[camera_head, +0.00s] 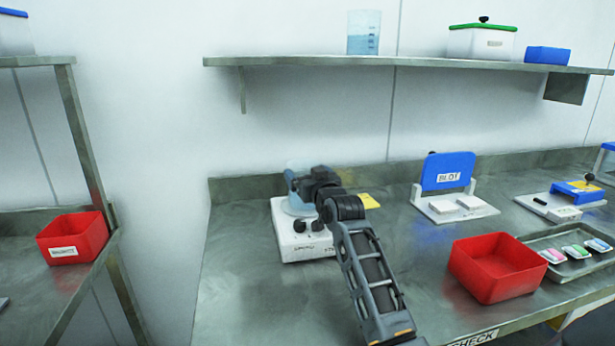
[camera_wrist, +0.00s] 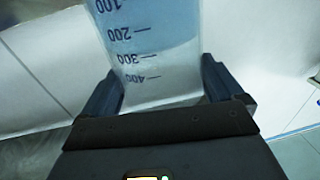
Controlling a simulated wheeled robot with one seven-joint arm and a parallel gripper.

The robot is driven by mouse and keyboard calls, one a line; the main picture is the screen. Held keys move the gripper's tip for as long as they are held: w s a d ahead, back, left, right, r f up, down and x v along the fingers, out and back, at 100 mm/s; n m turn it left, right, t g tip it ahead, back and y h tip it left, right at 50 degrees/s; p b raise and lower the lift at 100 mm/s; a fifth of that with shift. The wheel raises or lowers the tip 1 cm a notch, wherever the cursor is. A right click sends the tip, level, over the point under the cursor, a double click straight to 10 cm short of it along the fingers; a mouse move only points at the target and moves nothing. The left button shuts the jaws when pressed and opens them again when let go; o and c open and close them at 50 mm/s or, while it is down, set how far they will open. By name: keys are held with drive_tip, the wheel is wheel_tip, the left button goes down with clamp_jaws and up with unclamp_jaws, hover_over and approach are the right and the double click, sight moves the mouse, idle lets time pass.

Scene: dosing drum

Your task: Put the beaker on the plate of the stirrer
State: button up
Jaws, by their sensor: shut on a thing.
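The clear beaker (camera_head: 296,208) holds pale blue liquid and has dark volume marks, which show in the wrist view (camera_wrist: 150,35). My gripper (camera_head: 303,182) is shut on it, with one finger on each side of the glass in the wrist view (camera_wrist: 162,88). In the head view the beaker looks upright over the white stirrer (camera_head: 304,243), which has dark knobs on its front. My gripper and wrist hide part of the beaker and of the stirrer's plate. I cannot tell whether the beaker's base touches the plate.
A second beaker (camera_head: 363,33) stands on the wall shelf (camera_head: 420,68) above. A yellow card (camera_head: 369,201) lies right of the stirrer. A blue-backed stand (camera_head: 449,172), a red bin (camera_head: 497,267) and a tray (camera_head: 545,242) stand further right. The bench left of the stirrer is clear.

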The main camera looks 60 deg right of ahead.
drive_tip(key=shift+f, duration=0.75)
drive_tip(key=o, duration=1.7)
drive_tip(key=shift+f, duration=0.25)
drive_tip(key=shift+r+p, duration=0.4)
drive_tip(key=shift+r, duration=0.15)
drive_tip(key=shift+s+a+f, duration=0.1)
drive_tip(key=shift+s+a, duration=0.1)
drive_tip(key=shift+s, duration=0.05)
drive_tip(key=v, duration=0.3)
drive_tip(key=r+v, duration=0.1)
drive_tip(key=v, duration=0.3)
drive_tip(key=b+v, duration=0.1)
drive_tip(key=v, duration=0.3)
drive_tip(key=shift+s+a+r, duration=0.1)
drive_tip(key=shift+r, duration=0.1)
